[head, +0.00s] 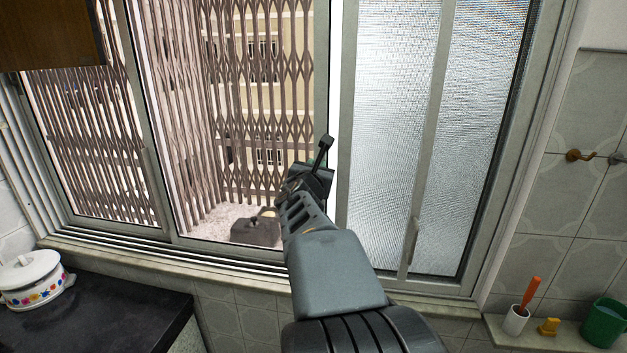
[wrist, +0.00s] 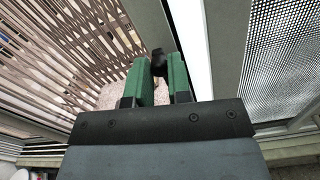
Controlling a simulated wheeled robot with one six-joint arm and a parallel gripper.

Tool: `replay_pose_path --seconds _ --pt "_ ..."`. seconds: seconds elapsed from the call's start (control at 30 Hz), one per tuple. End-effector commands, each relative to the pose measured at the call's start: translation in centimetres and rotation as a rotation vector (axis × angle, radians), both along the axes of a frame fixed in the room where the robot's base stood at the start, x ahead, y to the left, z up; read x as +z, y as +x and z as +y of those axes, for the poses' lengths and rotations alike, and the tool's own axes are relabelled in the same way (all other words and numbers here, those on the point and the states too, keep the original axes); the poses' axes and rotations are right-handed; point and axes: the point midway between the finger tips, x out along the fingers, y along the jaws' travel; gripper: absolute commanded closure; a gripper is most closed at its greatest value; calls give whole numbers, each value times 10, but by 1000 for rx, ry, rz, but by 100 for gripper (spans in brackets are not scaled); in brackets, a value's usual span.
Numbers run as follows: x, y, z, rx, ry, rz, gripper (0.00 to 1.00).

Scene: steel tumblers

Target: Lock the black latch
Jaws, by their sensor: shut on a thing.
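The black latch (head: 325,144) is a small dark handle on the window frame's middle upright. In the head view, its knobbed end sticks up past my gripper (head: 316,166), and its lower part is hidden behind the gripper. In the wrist view, the dark end of the latch (wrist: 160,62) lies between the two green fingertips of my gripper (wrist: 162,75). The fingers are shut on it. The latch leans slightly right in the head view; I cannot tell whether it is locked.
Frosted glass panes (head: 470,130) are at right, and a folding metal grille (head: 230,100) stands outside at left. A black counter (head: 95,315) with a white pot (head: 32,280) is lower left. A green cup (head: 604,324) and white holder (head: 515,320) stand lower right.

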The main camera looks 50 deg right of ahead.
Motion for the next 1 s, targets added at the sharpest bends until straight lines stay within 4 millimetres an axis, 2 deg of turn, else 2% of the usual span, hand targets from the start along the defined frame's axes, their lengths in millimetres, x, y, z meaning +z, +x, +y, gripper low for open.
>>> replay_pose_path --seconds 0.33,0.37,0.6,0.87,1.0 --pt "0 -1 -1 0 10 -9 100" --pt "0 -1 -1 0 10 -9 79" --pt "0 -1 0 0 8 -9 56" --pt "0 -1 1 1 8 -9 56" --pt "1 -7 12 3 6 -10 56"
